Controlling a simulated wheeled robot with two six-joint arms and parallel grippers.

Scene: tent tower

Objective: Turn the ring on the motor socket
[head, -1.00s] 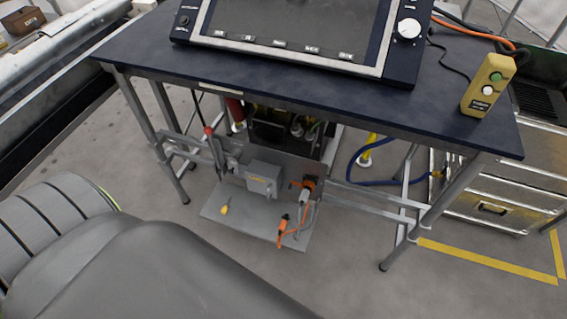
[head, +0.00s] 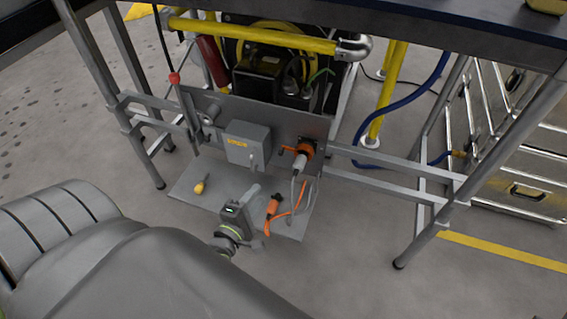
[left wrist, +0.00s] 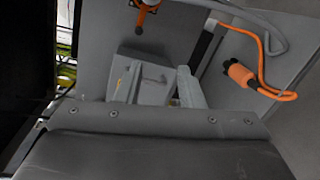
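The motor socket with its orange ring (head: 308,147) is on the upright grey panel under the bench, right of the grey box. An orange lever sticks out left from it, and a pale grey plug (head: 299,164) with a grey cable sits at its front. Part of the orange fitting shows at the top edge of the left wrist view (left wrist: 146,11). My left gripper (head: 252,192) is over the grey base plate, below and left of the socket and apart from it. Its finger gap is not clear, and I see nothing held. My right gripper is not in view.
A grey box (head: 247,144) is on the panel. An orange connector (head: 272,206) with an orange cable lies on the base plate (head: 200,199), right of my left gripper. A yellow-handled item (head: 200,187) lies left. Bench legs and rails (head: 385,180) flank the space.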

